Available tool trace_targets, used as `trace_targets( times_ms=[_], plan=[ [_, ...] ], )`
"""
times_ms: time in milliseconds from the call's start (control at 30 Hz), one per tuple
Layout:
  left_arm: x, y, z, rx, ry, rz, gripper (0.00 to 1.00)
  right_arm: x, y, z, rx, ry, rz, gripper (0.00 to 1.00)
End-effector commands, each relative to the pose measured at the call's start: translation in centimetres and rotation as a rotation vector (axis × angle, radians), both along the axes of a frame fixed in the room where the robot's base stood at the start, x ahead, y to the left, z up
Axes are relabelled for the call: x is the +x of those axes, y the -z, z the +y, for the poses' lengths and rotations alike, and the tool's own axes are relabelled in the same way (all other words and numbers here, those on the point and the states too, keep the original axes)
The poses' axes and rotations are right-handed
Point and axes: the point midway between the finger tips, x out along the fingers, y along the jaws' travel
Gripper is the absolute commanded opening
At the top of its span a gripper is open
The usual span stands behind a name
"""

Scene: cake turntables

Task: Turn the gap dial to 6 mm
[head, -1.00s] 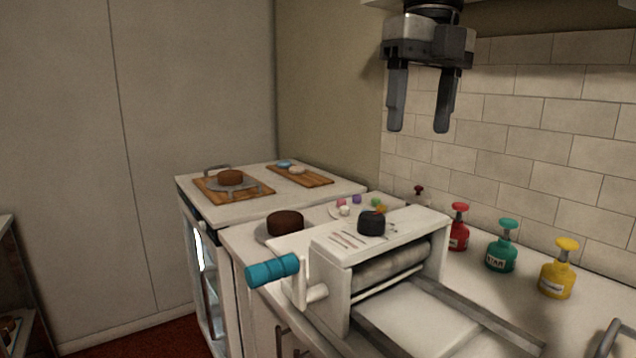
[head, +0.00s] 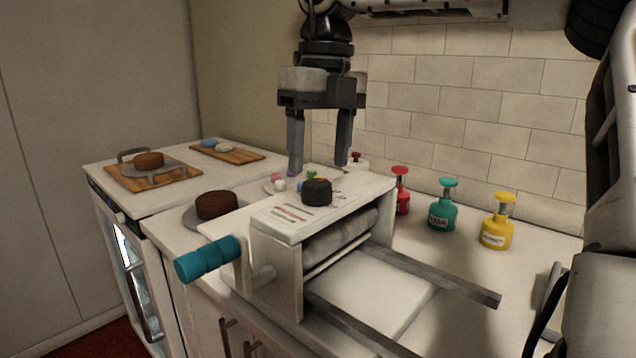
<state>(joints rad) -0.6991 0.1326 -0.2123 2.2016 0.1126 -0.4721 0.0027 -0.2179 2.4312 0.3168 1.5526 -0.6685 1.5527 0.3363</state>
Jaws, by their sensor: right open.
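The gap dial (head: 317,192) is a black round knob on top of the white dough sheeter (head: 276,262). Printed marks lie on the sheeter's top to the left of the dial; they are too small to read. A small orange pointer shows behind the dial. My right gripper (head: 319,168) hangs fingers down above the dial, open and empty. Its fingertips appear a little higher than the dial and apart from it. My left gripper is not in view.
A teal crank handle (head: 208,259) sticks out at the sheeter's left. Red (head: 401,191), teal (head: 443,206) and yellow (head: 497,222) bottles stand behind it on the right. A brown cake (head: 217,205) stands at left. Wooden boards (head: 183,175) lie farther back.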

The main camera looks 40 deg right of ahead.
Motion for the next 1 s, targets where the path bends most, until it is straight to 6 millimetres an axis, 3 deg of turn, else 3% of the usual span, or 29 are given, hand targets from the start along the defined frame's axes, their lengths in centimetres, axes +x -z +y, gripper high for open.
trace_targets(
  times_ms=[100,233,600,633,800,1000],
  plan=[
    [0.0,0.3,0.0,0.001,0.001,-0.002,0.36,0.0,2.1,0.2,0.000,0.000,0.004,0.60],
    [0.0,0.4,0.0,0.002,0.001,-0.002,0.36,0.0,3.3,0.2,0.000,0.000,0.003,0.60],
    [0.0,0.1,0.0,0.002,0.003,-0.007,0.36,0.0,3.8,0.3,0.000,0.001,0.001,0.60],
    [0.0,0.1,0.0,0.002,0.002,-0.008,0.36,0.0,3.8,0.3,0.000,0.001,0.001,0.57],
    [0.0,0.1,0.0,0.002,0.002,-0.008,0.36,0.0,3.8,0.3,0.000,0.001,0.001,0.15],
    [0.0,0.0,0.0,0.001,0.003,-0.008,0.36,0.0,3.8,0.3,0.001,-0.006,0.000,0.16]
  ],
)
